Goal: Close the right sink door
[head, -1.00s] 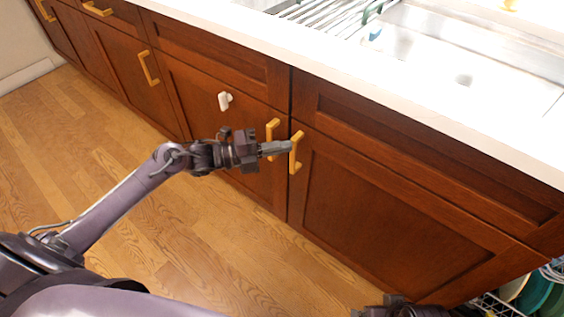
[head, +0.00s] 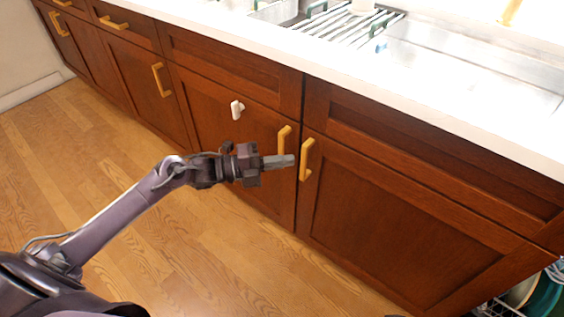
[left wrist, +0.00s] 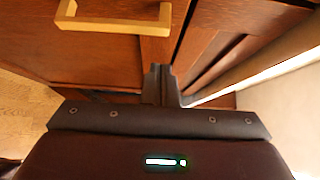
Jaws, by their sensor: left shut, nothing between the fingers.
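The right sink door (head: 400,225) is a dark reddish-brown panel under the sink, and it looks flush with the cabinet front. Its gold handle (head: 306,160) is near its upper left corner. The left sink door (head: 220,130) beside it also looks flush, with a gold handle (head: 283,145) near the seam. My left gripper (head: 291,160) is shut and empty, its tip just left of the right door's handle; I cannot tell if it touches anything. In the left wrist view, its closed fingers (left wrist: 159,82) point at the wood near a gold handle (left wrist: 115,22). My right gripper is out of view.
A white countertop (head: 350,75) with a sink (head: 480,75) and drying rack (head: 340,30) runs above the doors. A white knob-like piece (head: 237,109) is on the left door. Dishes in a rack (head: 535,292) show at lower right. The wooden floor (head: 120,150) is clear.

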